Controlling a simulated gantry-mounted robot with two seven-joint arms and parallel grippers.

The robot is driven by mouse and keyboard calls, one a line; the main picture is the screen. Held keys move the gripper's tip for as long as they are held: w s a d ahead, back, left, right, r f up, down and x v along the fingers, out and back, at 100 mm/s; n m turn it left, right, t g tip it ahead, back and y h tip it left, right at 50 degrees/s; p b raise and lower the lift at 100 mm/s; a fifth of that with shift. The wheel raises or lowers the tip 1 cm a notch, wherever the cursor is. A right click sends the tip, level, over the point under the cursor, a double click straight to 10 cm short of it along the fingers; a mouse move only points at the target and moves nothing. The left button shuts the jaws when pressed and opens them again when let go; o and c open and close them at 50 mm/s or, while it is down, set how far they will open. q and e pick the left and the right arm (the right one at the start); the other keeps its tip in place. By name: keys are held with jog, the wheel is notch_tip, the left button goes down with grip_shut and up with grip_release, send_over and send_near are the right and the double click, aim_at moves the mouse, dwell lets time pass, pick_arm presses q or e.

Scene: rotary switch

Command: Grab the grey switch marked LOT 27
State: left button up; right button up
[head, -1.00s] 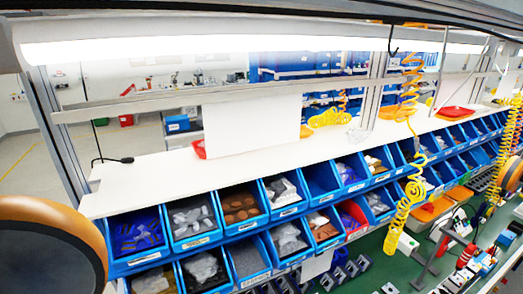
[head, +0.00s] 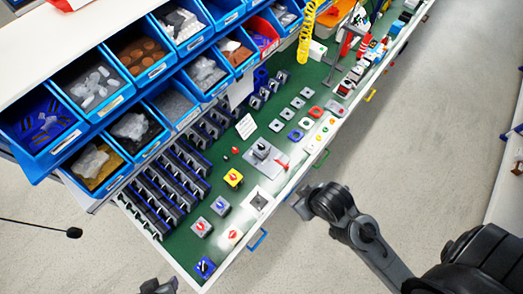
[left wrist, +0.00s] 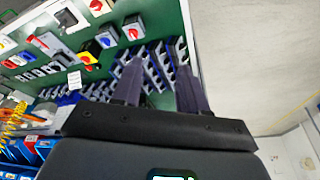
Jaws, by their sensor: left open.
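Several rotary switches stand on the green bench top (head: 185,243). Grey-bodied ones include one with a black knob (head: 262,150), one with a red knob (head: 201,228) and another (head: 221,205). No LOT 27 marking is readable, so I cannot tell which switch bears it. My left gripper (head: 158,287) is at the bottom edge of the head view, off the bench's near corner. In the left wrist view its two dark fingers (left wrist: 160,82) are apart and empty, with switches beyond them. My right gripper (head: 308,203) is right of the bench's front edge; its fingers are unclear.
Rows of dark racks (head: 165,185) fill the bench's left side. Blue bins (head: 98,85) rise behind. The floor (head: 420,110) right of the bench is clear.

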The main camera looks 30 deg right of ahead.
pick_arm(q)
jog(key=shift+a, duration=0.1)
jog(key=o, duration=1.1)
